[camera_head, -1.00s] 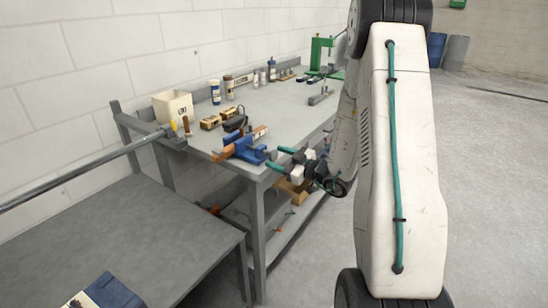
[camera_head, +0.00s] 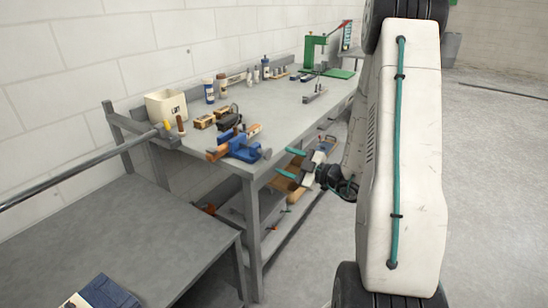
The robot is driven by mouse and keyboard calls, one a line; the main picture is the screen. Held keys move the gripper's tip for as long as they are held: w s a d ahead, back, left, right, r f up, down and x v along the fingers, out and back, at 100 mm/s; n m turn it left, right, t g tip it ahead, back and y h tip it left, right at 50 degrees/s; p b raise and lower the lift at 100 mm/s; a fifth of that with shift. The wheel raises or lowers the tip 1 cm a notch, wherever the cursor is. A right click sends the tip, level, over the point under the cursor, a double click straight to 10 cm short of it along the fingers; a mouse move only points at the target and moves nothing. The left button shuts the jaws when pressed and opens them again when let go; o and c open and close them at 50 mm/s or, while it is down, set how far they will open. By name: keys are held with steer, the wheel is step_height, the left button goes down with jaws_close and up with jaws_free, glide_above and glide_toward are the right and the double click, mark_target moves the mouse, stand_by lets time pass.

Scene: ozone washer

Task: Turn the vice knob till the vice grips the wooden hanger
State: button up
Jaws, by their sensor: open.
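The blue vice (camera_head: 240,150) is fixed at the near corner of the grey workbench. The vice knob (camera_head: 266,154) shows as a small grey end on its right side, facing my gripper. The wooden hanger (camera_head: 222,150) appears as an orange-brown piece at the vice; whether the jaws touch it is too small to tell. My gripper (camera_head: 290,162) has two teal fingers, spread apart and empty. It is right of the vice, beyond the bench's front edge, apart from the knob.
The workbench (camera_head: 285,115) carries a white bin (camera_head: 166,105), wooden blocks (camera_head: 205,121), bottles (camera_head: 210,91) and a green press (camera_head: 315,52). A lower shelf holds boxes under my gripper. A metal bar (camera_head: 85,170) crosses at left.

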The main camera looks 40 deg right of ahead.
mark_target(270, 155)
steer(key=w+n, duration=0.2)
steer(key=n, duration=0.7)
steer(key=w+a+n, duration=0.1)
steer(key=w+n, duration=0.2)
steer(key=n, duration=0.6)
steer(key=w+a+n, duration=0.1)
steer(key=w+n, duration=0.1)
steer(key=n, duration=0.7)
steer(key=shift+w+a+n, duration=0.2)
steer(key=shift+a+n, duration=0.05)
steer(key=shift+n, duration=0.15)
steer(key=c, duration=0.9)
